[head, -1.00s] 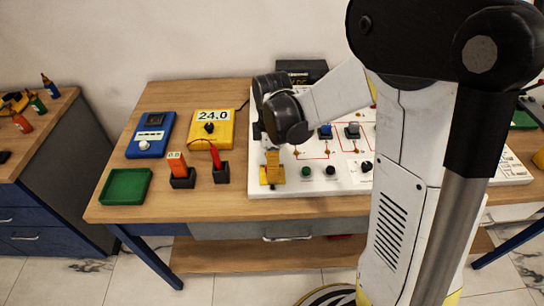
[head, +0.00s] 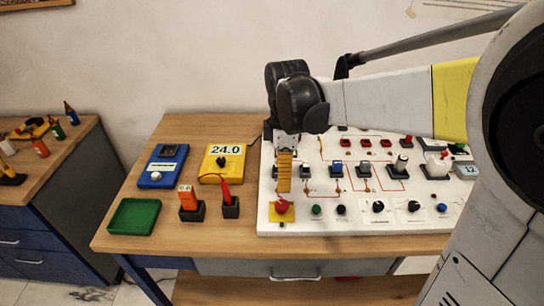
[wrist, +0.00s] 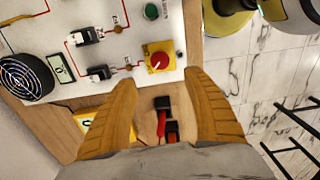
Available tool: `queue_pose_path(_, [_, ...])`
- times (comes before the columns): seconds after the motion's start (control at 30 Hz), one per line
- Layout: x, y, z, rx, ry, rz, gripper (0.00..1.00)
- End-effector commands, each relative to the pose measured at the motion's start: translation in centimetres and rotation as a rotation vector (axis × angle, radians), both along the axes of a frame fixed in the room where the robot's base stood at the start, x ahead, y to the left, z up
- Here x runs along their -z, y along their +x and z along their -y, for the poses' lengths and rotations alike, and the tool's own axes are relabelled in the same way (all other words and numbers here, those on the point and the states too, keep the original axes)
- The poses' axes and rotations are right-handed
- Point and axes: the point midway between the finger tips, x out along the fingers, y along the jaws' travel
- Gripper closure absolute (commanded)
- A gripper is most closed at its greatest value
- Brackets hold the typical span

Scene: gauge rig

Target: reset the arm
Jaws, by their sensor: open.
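My gripper (head: 284,188) hangs fingers-down over the left edge of the white panel (head: 272,224). Its two yellow fingers are spread apart in the wrist view (wrist: 160,82), with nothing between them. A red knob on a yellow base (head: 282,207) shows just below the fingertips in the head view. The knob also shows in the wrist view (wrist: 159,61), beyond the fingertips and apart from them. My arm reaches in from the right, above the panel.
Left of the panel are a yellow meter (head: 221,162) reading 24.0, a blue meter (head: 163,167), an orange tool (head: 187,198) and a red probe (head: 226,191) in black holders, and a green tray (head: 134,230). Bare wooden tabletop (head: 182,240) lies in front.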

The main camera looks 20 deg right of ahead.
Motion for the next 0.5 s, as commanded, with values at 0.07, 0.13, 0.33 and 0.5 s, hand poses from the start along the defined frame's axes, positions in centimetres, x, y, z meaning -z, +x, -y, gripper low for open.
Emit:
queue_pose_path(0.07, [0.0,0.0,0.0,0.000,0.000,0.000,0.41])
queue_pose_path(0.13, [0.0,0.0,0.0,0.002,0.000,0.001,0.41])
queue_pose_path(0.33, [-1.4,-1.9,0.0,0.150,0.005,0.075,0.41])
queue_pose_path(0.5, [-3.3,-5.9,0.0,0.492,0.060,0.239,0.41])
